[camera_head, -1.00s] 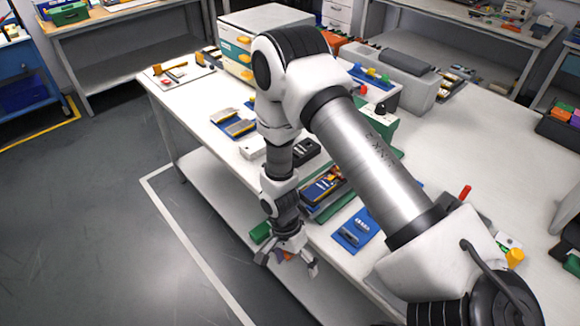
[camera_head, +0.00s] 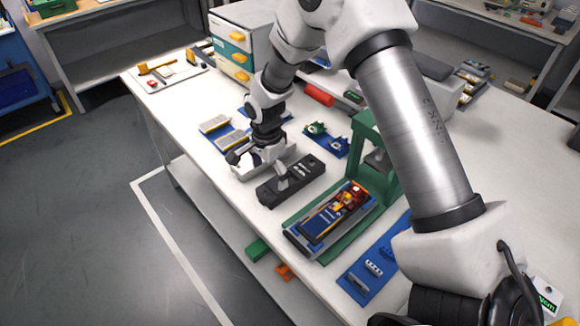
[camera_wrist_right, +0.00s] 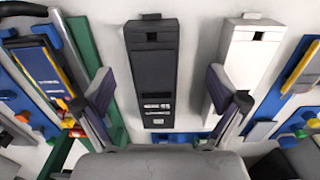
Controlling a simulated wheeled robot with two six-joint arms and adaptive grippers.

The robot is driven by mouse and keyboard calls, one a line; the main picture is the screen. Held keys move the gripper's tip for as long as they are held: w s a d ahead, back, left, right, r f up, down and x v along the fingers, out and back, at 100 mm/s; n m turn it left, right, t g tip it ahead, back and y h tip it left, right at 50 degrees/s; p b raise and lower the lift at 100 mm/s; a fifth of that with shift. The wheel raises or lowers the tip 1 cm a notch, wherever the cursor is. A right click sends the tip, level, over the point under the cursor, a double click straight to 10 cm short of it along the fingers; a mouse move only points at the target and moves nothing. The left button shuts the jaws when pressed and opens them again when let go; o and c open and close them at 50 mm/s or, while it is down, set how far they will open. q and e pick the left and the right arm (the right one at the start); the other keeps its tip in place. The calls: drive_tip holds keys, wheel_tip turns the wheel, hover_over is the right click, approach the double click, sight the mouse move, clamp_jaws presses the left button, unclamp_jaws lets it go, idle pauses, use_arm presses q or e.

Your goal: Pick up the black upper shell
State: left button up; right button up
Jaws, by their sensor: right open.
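The black upper shell (camera_head: 296,180) lies flat on the white table, near the table's left edge in the head view. In the right wrist view the black shell (camera_wrist_right: 151,72) lies between the two open fingers, lengthwise away from the palm. My right gripper (camera_head: 260,168) points down over the shells, open and empty. In the right wrist view its fingertips (camera_wrist_right: 160,85) straddle the black shell with gaps at both sides. The gripper hides part of the shell in the head view. My left gripper is not in view.
A white shell (camera_wrist_right: 251,55) lies close beside the black one, near one finger. On the other side is a green fixture (camera_head: 366,135) with a tray holding a blue cell (camera_head: 326,217). Blue part holders (camera_head: 376,262) surround the area. A drawer cabinet (camera_head: 236,55) stands behind.

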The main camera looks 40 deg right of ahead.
sight(272, 189)
drive_tip(key=shift+s+a+f+p, duration=0.15)
drive_tip(key=shift+s+a+f, duration=0.15)
drive_tip(key=shift+s, duration=0.15)
drive_tip(key=shift+s+a+f+p, duration=0.15)
drive_tip(key=shift+s+a+f, duration=0.1)
drive_tip(key=shift+s, duration=0.15)
drive_tip(key=f, duration=0.1)
drive_tip(key=d+f, duration=0.1)
drive_tip(key=f, duration=0.1)
drive_tip(key=w+f, duration=0.1)
drive_tip(key=f, duration=0.1)
drive_tip(key=shift+d+f+p, duration=0.15)
drive_tip(key=shift+d+p, duration=0.05)
drive_tip(key=shift+p, duration=0.15)
drive_tip(key=shift+a, duration=0.1)
drive_tip(key=shift+s+a+r, duration=0.15)
drive_tip(key=shift+s+r, duration=0.05)
drive_tip(key=shift+r, duration=0.1)
drive_tip(key=shift+c, duration=1)
drive_tip(key=shift+f, duration=0.1)
drive_tip(key=c, duration=1.1)
